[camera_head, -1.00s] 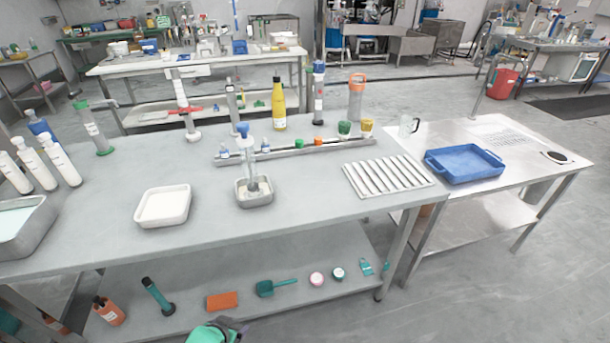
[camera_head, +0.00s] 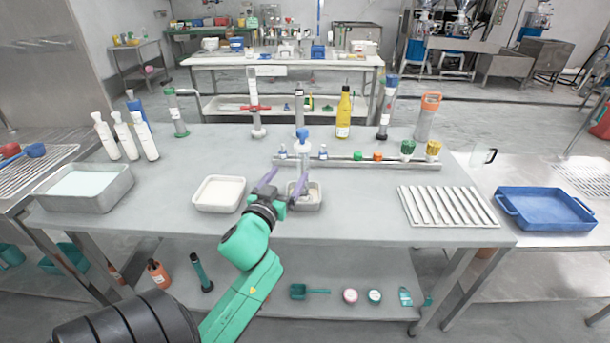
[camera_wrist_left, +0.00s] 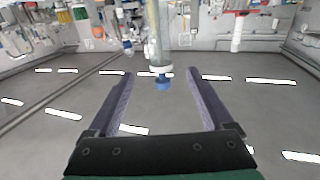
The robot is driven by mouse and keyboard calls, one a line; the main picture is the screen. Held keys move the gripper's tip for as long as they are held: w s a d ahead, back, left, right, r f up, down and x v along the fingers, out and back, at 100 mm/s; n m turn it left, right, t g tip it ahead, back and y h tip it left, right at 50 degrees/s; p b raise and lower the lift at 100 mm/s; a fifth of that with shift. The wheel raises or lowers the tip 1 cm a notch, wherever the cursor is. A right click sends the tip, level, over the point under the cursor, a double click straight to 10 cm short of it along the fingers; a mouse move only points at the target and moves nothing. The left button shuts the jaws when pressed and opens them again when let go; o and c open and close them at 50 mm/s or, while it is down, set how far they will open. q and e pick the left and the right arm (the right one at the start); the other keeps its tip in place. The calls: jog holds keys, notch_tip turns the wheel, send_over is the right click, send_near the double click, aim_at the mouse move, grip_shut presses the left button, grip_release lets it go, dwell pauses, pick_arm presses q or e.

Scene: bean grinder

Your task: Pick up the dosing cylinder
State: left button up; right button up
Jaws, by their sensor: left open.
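The object I take for the dosing cylinder (camera_head: 303,151), a slim clear tube with a blue top, stands upright in a small metal tray (camera_head: 312,207) on the grey table. Its lower part is partly hidden by my left gripper. My left gripper (camera_head: 285,181) is open, its two purple fingers pointing towards the cylinder from the near side. In the left wrist view the tube with its blue end (camera_wrist_left: 162,84) shows between the open fingers, apart from both. My right gripper is not in view.
A white tray (camera_head: 219,194) sits just left of the small metal tray. A metal rail (camera_head: 340,162) with small coloured caps runs behind. A yellow bottle (camera_head: 344,112) and several tall cylinders stand at the back. A slatted rack (camera_head: 447,206) lies right.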

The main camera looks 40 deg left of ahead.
aim_at(300, 157)
pick_arm(q)
jog(key=p+x, duration=0.1)
jog(key=x, duration=0.4)
jog(key=p+x, duration=0.1)
jog(key=x, duration=0.5)
jog(key=shift+r, duration=0.2)
jog(key=shift+w+f, duration=0.1)
jog(key=shift+w, duration=0.1)
jog(key=shift+s, duration=0.15)
jog(key=c, duration=1.3)
grip_shut()
